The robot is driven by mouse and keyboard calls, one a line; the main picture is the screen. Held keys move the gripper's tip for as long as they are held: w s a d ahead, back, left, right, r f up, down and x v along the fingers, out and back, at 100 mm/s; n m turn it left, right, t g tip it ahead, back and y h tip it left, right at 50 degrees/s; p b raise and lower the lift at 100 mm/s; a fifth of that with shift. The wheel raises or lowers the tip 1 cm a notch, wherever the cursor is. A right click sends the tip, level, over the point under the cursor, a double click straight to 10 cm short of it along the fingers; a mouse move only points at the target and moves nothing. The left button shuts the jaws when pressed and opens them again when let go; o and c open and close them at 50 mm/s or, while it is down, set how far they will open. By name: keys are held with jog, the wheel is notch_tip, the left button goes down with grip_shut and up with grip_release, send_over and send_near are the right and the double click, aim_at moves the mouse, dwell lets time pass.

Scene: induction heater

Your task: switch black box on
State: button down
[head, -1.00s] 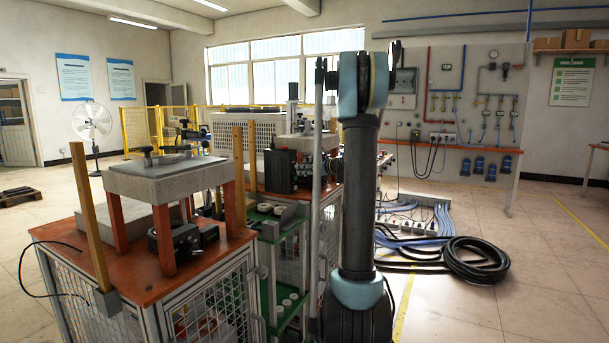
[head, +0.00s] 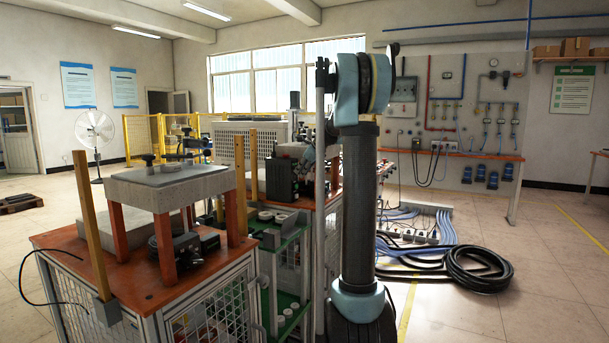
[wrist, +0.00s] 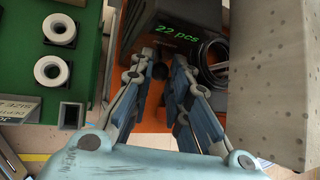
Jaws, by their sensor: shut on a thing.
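The black box (wrist: 180,22) stands at the top of the wrist view, with green "22 pcs" lettering on it. In the head view, a black box (head: 283,180) on the second orange table appears to be the same one. My gripper (wrist: 160,67) points at the box's near side, with its two fingers around a small round black knob (wrist: 159,72). The fingers look closed on the knob, though the exact contact is hard to see. The knob's base is partly hidden. In the head view my gripper is hidden or too small to make out.
A grey block (wrist: 275,80) stands close on the right in the wrist view, beside a dark coil (wrist: 214,58). A green shelf (wrist: 88,55) with white rings lies on the left. In the head view, floor cables (head: 478,268) lie to the right.

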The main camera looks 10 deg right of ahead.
jog(key=shift+a, duration=0.1)
dwell(0.3)
jog(key=c, duration=1.5)
grip_release()
jog(key=v, duration=1.1)
jog(key=shift+s+r, duration=0.15)
jog(key=shift+r, duration=0.15)
